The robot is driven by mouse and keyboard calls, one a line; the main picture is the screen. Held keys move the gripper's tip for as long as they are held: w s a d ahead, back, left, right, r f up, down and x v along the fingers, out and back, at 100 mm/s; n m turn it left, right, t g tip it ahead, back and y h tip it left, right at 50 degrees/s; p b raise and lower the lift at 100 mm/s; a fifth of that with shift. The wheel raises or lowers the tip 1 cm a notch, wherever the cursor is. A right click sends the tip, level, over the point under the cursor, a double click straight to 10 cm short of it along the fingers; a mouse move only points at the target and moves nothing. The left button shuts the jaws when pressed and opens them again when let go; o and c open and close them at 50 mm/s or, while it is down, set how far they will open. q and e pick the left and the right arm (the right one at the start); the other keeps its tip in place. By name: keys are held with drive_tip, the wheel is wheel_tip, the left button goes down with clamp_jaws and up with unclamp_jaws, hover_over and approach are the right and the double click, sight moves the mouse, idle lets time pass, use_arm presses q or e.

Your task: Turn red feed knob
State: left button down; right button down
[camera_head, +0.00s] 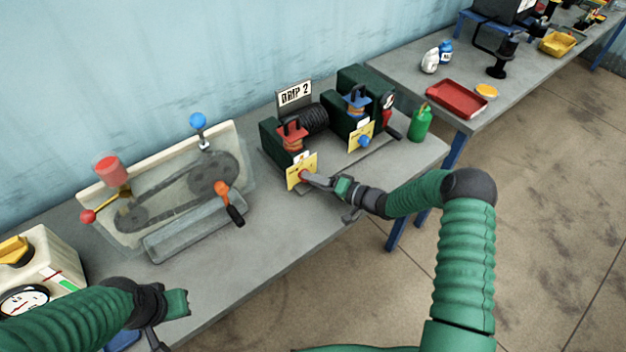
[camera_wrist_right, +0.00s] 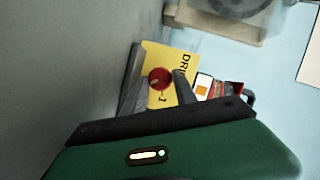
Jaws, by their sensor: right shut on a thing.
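In the head view the yellow plate (camera_head: 301,171) is on the front of the left green unit, under a red-topped part (camera_head: 291,137). My right gripper (camera_head: 308,180) reaches it from the right. Its fingers (camera_wrist_right: 158,85) stand on either side of the red knob, shut on it. The knob is mostly hidden by the fingers in the head view. My left gripper (camera_head: 168,318) is at the lower left, away from the knob; its jaws are unclear.
A second green unit with a blue knob (camera_head: 364,141) stands to the right, and a green can (camera_head: 420,123) beside it. A belt-drive rig (camera_head: 170,190) with coloured levers is at left. The bench front is clear.

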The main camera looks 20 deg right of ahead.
drive_tip(key=shift+d, duration=0.15)
drive_tip(key=c, duration=1.3)
unclamp_jaws()
drive_tip(key=shift+o, duration=0.2)
drive_tip(key=shift+d, duration=0.1)
drive_tip(key=v, duration=1.6)
drive_tip(key=shift+s+d+b, duration=0.25)
drive_tip(key=shift+b, duration=0.05)
